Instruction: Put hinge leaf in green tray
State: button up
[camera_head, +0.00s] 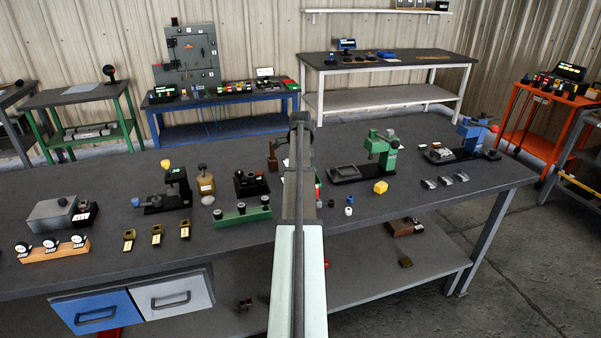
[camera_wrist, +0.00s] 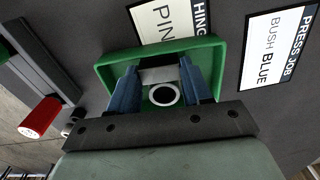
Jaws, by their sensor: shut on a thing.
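In the wrist view my gripper (camera_wrist: 160,82) has its two blue fingers shut on a grey metal hinge leaf (camera_wrist: 160,75). A pale ring with a dark centre (camera_wrist: 162,94) shows between the fingers; I cannot tell if it belongs to the leaf. The green tray (camera_wrist: 215,52) lies behind and below the fingers, and the held leaf appears over its inside. I cannot tell whether the leaf touches the tray floor. In the head view my arm hides the gripper, the leaf and most of the tray.
Printed cards (camera_wrist: 168,18) (camera_wrist: 273,50) lie beside the tray. A red-ended part (camera_wrist: 40,118) is at left. On the bench, a green block (camera_head: 241,217) stands left of my arm; a yellow piece (camera_head: 380,187) and several silver pieces (camera_head: 445,181) lie right.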

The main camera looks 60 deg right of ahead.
jog(key=o, duration=1.2)
jog(key=shift+f, duration=0.15)
notch_tip(320, 180, up, 12)
jog(key=shift+r, duration=0.15)
dwell(0.3)
